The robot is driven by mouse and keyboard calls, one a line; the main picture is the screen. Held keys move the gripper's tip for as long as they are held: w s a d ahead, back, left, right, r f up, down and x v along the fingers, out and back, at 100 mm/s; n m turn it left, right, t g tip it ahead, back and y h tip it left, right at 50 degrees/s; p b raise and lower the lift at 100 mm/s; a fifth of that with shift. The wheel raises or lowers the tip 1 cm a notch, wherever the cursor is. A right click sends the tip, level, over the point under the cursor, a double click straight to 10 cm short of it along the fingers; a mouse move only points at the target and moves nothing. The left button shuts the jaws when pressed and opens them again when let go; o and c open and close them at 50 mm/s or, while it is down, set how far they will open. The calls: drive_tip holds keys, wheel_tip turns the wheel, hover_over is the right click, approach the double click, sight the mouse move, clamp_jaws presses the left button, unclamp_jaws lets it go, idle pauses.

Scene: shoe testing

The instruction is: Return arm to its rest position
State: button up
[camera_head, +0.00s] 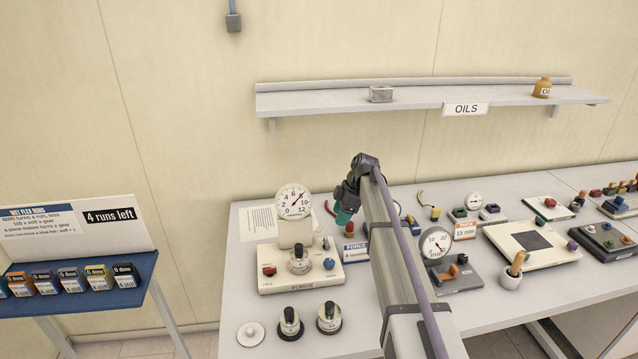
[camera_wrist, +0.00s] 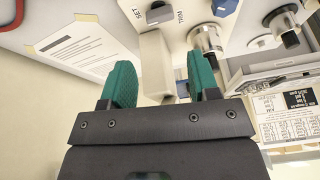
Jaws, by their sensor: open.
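My gripper (camera_head: 343,214) has teal fingers and hangs from my grey arm over the table, just right of the force tester's dial (camera_head: 294,203). In the wrist view the two teal fingertips (camera_wrist: 158,84) stand apart with no object held. A pale post of the tester (camera_wrist: 155,60) shows behind the gap between them. I cannot tell from the wrist view how far the fingers are from the post.
Two round weights (camera_head: 329,316) and a white lid (camera_head: 250,334) lie in front of the tester. A second dial gauge (camera_head: 435,244) and a pestle cup (camera_head: 512,275) stand right of my arm. The oils shelf (camera_head: 430,97) hangs above. A blue rack (camera_head: 75,304) is at left.

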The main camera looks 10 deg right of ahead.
drive_tip(key=s+a+f+m+h, duration=0.1)
drive_tip(key=s+m, duration=0.7)
drive_tip(key=s, duration=0.9)
drive_tip(key=s+a+f+m+h, duration=0.1)
drive_tip(key=s+a+m+h, duration=0.2)
drive_tip(key=s+m, duration=0.5)
drive_tip(key=s+b, duration=0.1)
drive_tip(key=s, duration=0.9)
drive_tip(key=shift+m, duration=0.4)
